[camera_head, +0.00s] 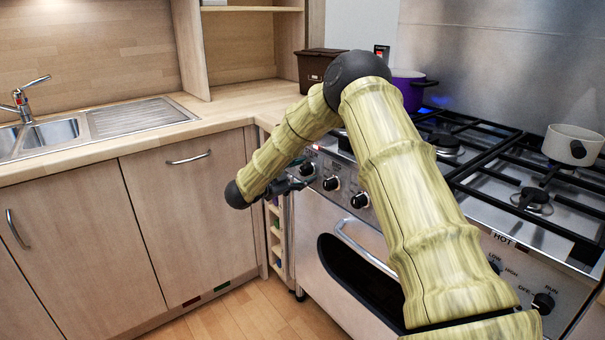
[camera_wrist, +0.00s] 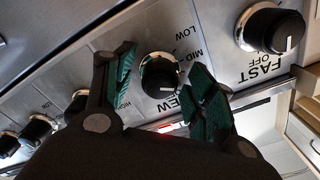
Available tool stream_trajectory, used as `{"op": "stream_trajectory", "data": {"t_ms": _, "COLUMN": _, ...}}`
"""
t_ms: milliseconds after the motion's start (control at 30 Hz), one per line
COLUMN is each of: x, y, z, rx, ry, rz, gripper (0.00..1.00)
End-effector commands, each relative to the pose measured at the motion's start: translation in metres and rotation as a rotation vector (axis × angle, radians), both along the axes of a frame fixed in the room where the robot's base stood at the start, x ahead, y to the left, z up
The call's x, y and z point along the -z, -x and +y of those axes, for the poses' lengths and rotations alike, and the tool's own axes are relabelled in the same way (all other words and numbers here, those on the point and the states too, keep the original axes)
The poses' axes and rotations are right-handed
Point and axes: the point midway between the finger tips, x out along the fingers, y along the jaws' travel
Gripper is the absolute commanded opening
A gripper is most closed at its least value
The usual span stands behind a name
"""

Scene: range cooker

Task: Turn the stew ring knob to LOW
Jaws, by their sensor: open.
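The stew ring knob (camera_wrist: 160,74) is black and round with a pale mark on its face, on the steel front panel in the wrist view. Its label, partly hidden by my gripper, ends in "EW" and reads upside down. LOW, MID and HIGH are printed around it; LOW is above the knob in this picture. My gripper (camera_wrist: 163,78) is open, with one green-padded finger on each side of the knob; I cannot tell whether either touches it. In the head view my gripper (camera_head: 287,187) is small, at the cooker's front panel, and partly hidden by my arm.
The FAST knob (camera_wrist: 270,29) sits close by on the right in the wrist view, with several other knobs to the left. An oven door handle (camera_head: 364,250) juts out below the panel. A purple pot (camera_head: 408,91) and a white pan (camera_head: 573,146) stand on the hob.

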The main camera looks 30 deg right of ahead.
Motion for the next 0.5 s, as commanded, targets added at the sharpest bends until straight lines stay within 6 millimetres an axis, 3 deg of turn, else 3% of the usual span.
{"op": "stream_trajectory", "data": {"t_ms": 267, "x": -0.0001, "y": -0.0002, "z": -0.0013, "rx": -0.001, "ry": 0.001, "rz": 0.000, "gripper": 0.55}}
{"op": "stream_trajectory", "data": {"t_ms": 500, "x": -0.0001, "y": -0.0002, "z": -0.0011, "rx": -0.001, "ry": 0.001, "rz": 0.000, "gripper": 0.15}}
